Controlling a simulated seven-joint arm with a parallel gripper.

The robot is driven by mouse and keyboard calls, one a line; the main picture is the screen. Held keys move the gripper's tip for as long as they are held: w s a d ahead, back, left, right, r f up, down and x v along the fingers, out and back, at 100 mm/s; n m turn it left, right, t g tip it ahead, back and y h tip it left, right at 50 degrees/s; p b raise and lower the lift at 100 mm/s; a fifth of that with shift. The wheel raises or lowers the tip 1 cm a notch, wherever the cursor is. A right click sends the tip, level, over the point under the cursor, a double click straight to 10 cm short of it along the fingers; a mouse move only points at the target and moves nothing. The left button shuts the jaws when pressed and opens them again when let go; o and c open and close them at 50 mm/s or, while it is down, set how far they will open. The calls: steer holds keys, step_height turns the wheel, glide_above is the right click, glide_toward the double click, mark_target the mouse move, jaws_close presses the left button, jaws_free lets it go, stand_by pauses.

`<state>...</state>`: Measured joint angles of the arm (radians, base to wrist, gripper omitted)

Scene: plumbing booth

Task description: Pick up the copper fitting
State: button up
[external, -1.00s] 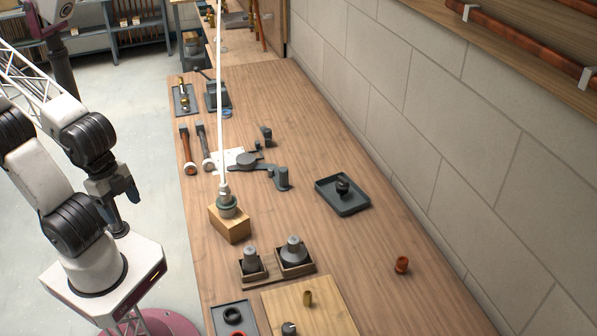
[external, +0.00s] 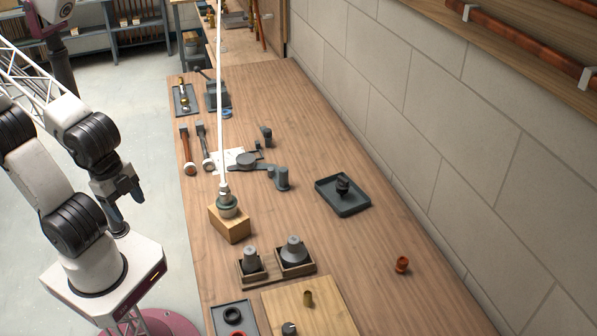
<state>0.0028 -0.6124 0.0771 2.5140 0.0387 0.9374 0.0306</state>
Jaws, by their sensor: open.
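A small copper-coloured fitting (external: 402,264) stands on the wooden bench at the lower right, with bare wood around it. My gripper (external: 127,211) is at the left, beside the bench's left edge and above my base, far from the fitting. It points down, is open and holds nothing that I can see. A brass-coloured piece (external: 308,298) stands on a light wooden board (external: 338,312) at the front.
A wooden block with a tall white pipe (external: 221,110) stands between my gripper and the fitting. Weights in wooden holders (external: 284,268), a dark tray (external: 357,207) and two hammers (external: 188,150) are on the bench. The block wall (external: 420,110) bounds the right side.

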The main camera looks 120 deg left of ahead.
steer(key=w+a+f+m+y, duration=0.1)
steer(key=w+a+m+y, duration=0.25)
steer(key=w+a, duration=0.45)
steer(key=w+a+f+m+y, duration=0.15)
steer(key=w+a+m, duration=0.3)
steer(key=w, duration=0.75)
steer(key=w+a+f+m+y, duration=0.1)
steer(key=w+a+m+y, duration=0.25)
steer(key=w+a, duration=0.55)
steer(key=w+a+f+m+t+y, duration=0.1)
steer(key=w+a+f+m, duration=0.15)
steer(key=w, duration=0.45)
steer(key=w+a+f+m+t+y, duration=0.1)
steer(key=w+f+m+t, duration=0.2)
steer(key=w, duration=0.4)
steer(key=m+t, duration=0.2)
steer(key=m, duration=0.6)
glide_toward(401, 261)
steer(key=x, duration=0.3)
steer(key=shift+r, duration=0.1)
steer(key=shift+w, duration=0.1)
steer(key=shift+x, duration=1.3)
steer(key=shift+a, duration=0.1)
steer(key=shift+h, duration=0.25)
steer(key=shift+x, duration=2.5)
